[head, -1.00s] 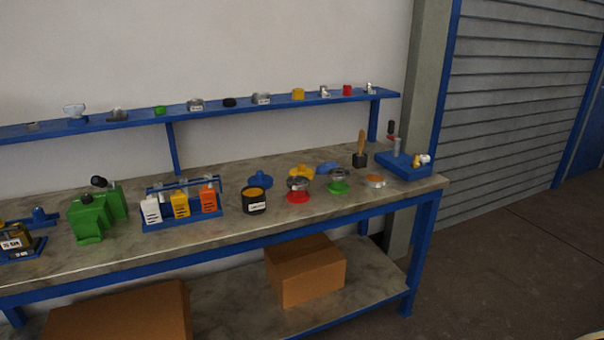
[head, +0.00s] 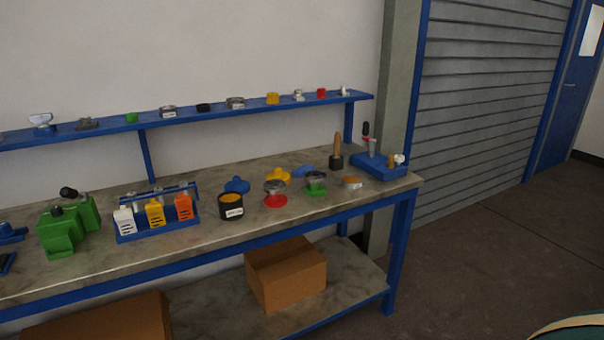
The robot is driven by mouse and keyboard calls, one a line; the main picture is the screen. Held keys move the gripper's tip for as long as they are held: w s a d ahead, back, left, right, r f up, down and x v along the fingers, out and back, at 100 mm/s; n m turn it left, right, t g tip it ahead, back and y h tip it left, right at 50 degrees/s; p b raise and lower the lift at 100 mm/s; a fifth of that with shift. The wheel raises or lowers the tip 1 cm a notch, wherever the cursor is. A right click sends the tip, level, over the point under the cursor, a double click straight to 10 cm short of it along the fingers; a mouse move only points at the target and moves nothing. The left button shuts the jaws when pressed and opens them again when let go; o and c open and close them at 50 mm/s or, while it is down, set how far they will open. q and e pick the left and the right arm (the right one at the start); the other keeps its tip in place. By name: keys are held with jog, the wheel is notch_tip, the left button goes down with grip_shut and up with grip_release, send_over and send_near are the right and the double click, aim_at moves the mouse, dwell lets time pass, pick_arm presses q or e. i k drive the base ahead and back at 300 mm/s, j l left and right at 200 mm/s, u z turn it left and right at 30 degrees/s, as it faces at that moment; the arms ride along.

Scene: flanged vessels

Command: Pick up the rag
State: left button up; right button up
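I cannot make out a rag for certain in the head view. The workbench (head: 110,267) has a grey stone-like top and blue legs. On it stand several small items, among them a dark pot with orange contents (head: 231,206), a red-based vessel (head: 275,193), a green-based vessel (head: 315,183) and a low metal dish with an orange top (head: 352,183). Neither of my grippers shows in the head view.
A blue rack (head: 158,229) holds white, yellow and orange pieces beside a green machine (head: 68,226). A blue tray (head: 380,167) sits at the bench's right end. A cardboard box (head: 286,273) is on the lower shelf.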

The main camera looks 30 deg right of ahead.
aim_at(299, 172)
jog(key=i+l+u, duration=0.1)
jog(key=l+u, duration=0.25)
jog(key=l, duration=0.45)
jog(key=l+u, duration=0.4)
jog(key=l, duration=0.4)
